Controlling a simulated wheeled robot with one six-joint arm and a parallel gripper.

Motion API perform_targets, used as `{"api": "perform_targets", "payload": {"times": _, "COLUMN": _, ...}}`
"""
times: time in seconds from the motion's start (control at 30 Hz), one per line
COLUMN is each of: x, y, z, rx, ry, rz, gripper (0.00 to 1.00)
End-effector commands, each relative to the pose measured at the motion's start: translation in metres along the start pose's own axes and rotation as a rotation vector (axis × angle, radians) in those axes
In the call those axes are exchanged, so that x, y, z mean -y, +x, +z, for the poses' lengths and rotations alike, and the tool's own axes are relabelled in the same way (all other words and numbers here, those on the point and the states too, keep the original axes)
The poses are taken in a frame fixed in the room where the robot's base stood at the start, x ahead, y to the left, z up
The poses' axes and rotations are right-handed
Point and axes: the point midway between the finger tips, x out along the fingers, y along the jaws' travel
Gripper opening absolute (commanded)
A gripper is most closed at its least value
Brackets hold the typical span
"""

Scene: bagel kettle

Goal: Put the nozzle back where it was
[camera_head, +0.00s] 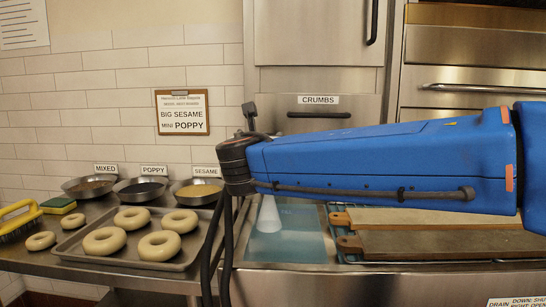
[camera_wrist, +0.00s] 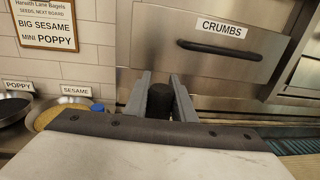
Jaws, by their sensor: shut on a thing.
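In the wrist view the two grey fingers of my gripper (camera_wrist: 160,84) are shut on a dark, round-topped piece, the nozzle (camera_wrist: 160,102). Only its dark upper end shows there; the rest is hidden behind my gripper's body. In the head view my blue arm reaches left across the counter, and its wrist stands above the left edge of the water-filled kettle (camera_head: 305,243). My fingers are not clear in that view. A pale cone (camera_head: 268,216) shows below the arm over the water; I cannot tell whether it is spray.
A tray (camera_head: 176,262) of several bagels lies left of the kettle. Behind it stand the mixed (camera_head: 90,186), poppy (camera_head: 140,190) and sesame (camera_head: 196,191) bowls. Boards (camera_head: 440,243) lie on the right. The crumbs drawer (camera_head: 318,117) is behind. Dark hoses hang near the wrist.

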Motion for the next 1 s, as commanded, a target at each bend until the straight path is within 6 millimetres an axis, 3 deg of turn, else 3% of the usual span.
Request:
{"api": "perform_targets", "payload": {"times": 0.2, "x": -0.003, "y": 0.045, "z": 0.000, "rx": 0.000, "ry": 0.000, "rz": -0.002, "gripper": 0.00}}
{"api": "perform_targets", "payload": {"times": 0.47, "x": -0.007, "y": 0.083, "z": 0.000, "rx": 0.000, "ry": 0.001, "rz": -0.002, "gripper": 0.00}}
{"api": "perform_targets", "payload": {"times": 0.6, "x": -0.007, "y": 0.080, "z": -0.020, "rx": -0.001, "ry": -0.002, "rz": 0.000, "gripper": 0.00}}
{"api": "perform_targets", "payload": {"times": 1.0, "x": -0.007, "y": 0.079, "z": -0.050, "rx": -0.001, "ry": -0.001, "rz": 0.000, "gripper": 0.00}}
